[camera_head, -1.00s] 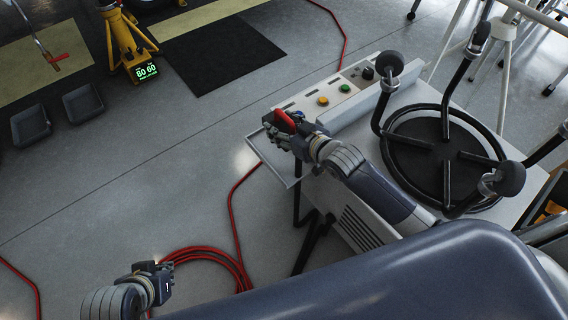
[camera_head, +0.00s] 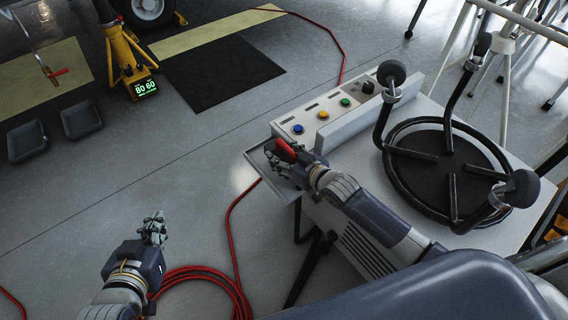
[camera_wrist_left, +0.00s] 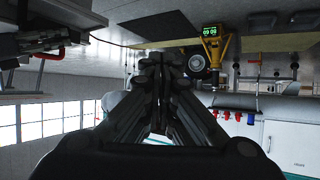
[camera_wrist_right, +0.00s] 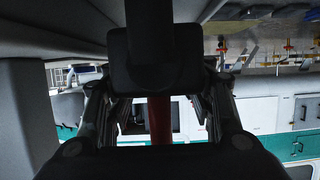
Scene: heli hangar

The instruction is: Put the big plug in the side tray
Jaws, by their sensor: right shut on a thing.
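The big plug, with a red body (camera_head: 286,150) and a black end, is held in my right gripper (camera_head: 280,163). In the right wrist view its black part (camera_wrist_right: 154,62) fills the upper middle, with the red part (camera_wrist_right: 159,120) between the fingers. The side tray (camera_head: 256,157) is a shallow grey tray on the left side of the cart. My right gripper and the plug are over the tray and hide much of it; I cannot tell whether the plug touches it. My left gripper (camera_head: 153,228) is empty over the floor, its fingers together in the left wrist view (camera_wrist_left: 160,75).
The cart has a panel with blue, yellow and green buttons (camera_head: 322,115) and a black ring stand with padded posts (camera_head: 440,165). A red cable (camera_head: 231,225) lies on the floor beside it. Two grey bins (camera_head: 82,121) and a yellow jack (camera_head: 124,50) stand at the left.

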